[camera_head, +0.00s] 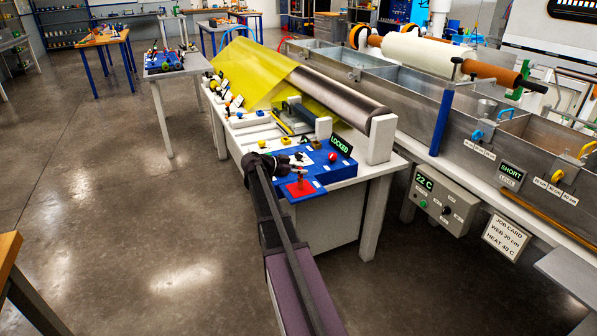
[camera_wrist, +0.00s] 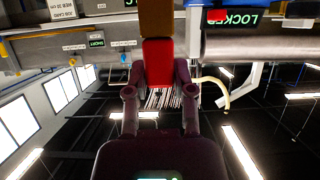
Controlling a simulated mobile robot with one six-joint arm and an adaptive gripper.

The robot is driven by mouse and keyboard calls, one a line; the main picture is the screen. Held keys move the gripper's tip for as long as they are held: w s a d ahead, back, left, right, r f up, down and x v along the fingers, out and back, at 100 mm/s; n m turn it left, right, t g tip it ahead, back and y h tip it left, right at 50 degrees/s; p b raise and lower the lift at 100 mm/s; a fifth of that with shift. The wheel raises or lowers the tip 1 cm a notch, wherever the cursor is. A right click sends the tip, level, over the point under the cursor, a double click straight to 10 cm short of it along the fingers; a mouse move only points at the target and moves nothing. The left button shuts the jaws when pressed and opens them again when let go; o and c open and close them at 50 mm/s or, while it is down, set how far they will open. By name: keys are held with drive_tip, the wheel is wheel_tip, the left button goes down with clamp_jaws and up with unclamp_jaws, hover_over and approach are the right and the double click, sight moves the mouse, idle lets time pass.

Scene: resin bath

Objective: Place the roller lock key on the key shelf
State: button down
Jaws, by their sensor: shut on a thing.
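My gripper (camera_head: 296,164) is at the front of the blue control panel (camera_head: 318,168) on the white bench. In the wrist view my gripper (camera_wrist: 157,84) is shut on a red block, seemingly the roller lock key (camera_wrist: 158,62), between its dark fingers. A tan-brown piece (camera_wrist: 155,28) shows beyond the red block; I cannot tell whether it is part of the key. In the head view a red square (camera_head: 300,189) with a small brown upright piece shows just below the fingers. I cannot make out the key shelf for certain.
A green LOCKED sign (camera_head: 341,145) and a red ball knob (camera_head: 332,157) are at the panel. Behind lie a dark roller (camera_head: 335,92) and yellow web (camera_head: 245,72). Metal bath tanks (camera_head: 455,125) run along the right. The floor at left (camera_head: 110,200) is clear.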

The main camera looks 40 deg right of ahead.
drive_tip(key=shift+c, duration=2.4)
unclamp_jaws()
drive_tip(key=shift+r, duration=0.15)
drive_tip(key=shift+w+a+r+p, duration=0.1)
drive_tip(key=shift+a+r+p, duration=0.2)
drive_tip(key=shift+a+p, duration=0.2)
drive_tip(key=p+v, duration=0.4)
drive_tip(key=v, duration=0.6)
drive_tip(key=shift+a, duration=0.4)
drive_tip(key=s+a+f+n+t+y, duration=0.1)
drive_tip(key=s+a+f+n+y, duration=0.2)
drive_tip(key=s+a+n, duration=0.3)
drive_tip(key=s+a+f+n+t+y, duration=0.1)
drive_tip(key=s+a+f+n+y, duration=0.3)
drive_tip(key=a, duration=1.2)
drive_tip(key=s+a+f+n+t+y, duration=0.1)
drive_tip(key=s+a+f+n+y, duration=0.3)
drive_tip(key=s+a+n, duration=0.6)
drive_tip(key=shift+a+f+n+y, duration=0.2)
drive_tip(key=shift+a+n+y, duration=0.35)
drive_tip(key=shift+y, duration=0.55)
